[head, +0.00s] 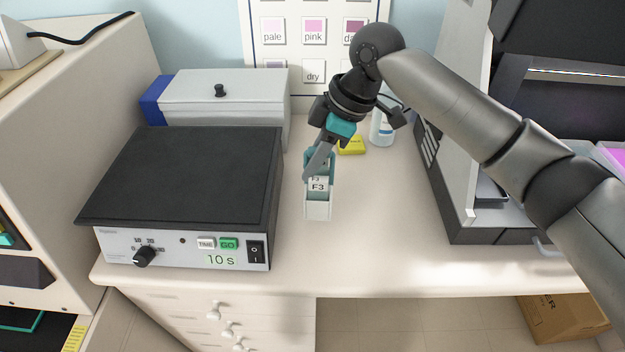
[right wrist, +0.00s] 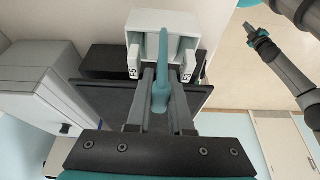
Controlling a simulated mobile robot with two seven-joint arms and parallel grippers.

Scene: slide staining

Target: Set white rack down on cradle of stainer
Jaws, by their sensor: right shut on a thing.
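The white rack (head: 318,211), labelled F3, has a teal handle and shows in the middle of the head view. It also shows at the top of the right wrist view (right wrist: 150,20). My right gripper (head: 319,160) is shut on its teal handle (right wrist: 161,95), with the rack beyond the fingertips. The rack looks upright over the pale counter; its height above it is hard to judge. A black-topped unit (head: 185,175) with a dial, a GO button and a "10 s" display is left of the rack. I cannot pick out a cradle. My left gripper (right wrist: 252,32) shows small in the right wrist view; its jaws are unclear.
A grey lidded box (head: 225,95) with a blue end is behind the black-topped unit. A yellow block (head: 351,146) and a white bottle (head: 382,130) are behind the rack. A dark machine (head: 480,235) is at the right. The counter (head: 380,215) right of the rack is clear.

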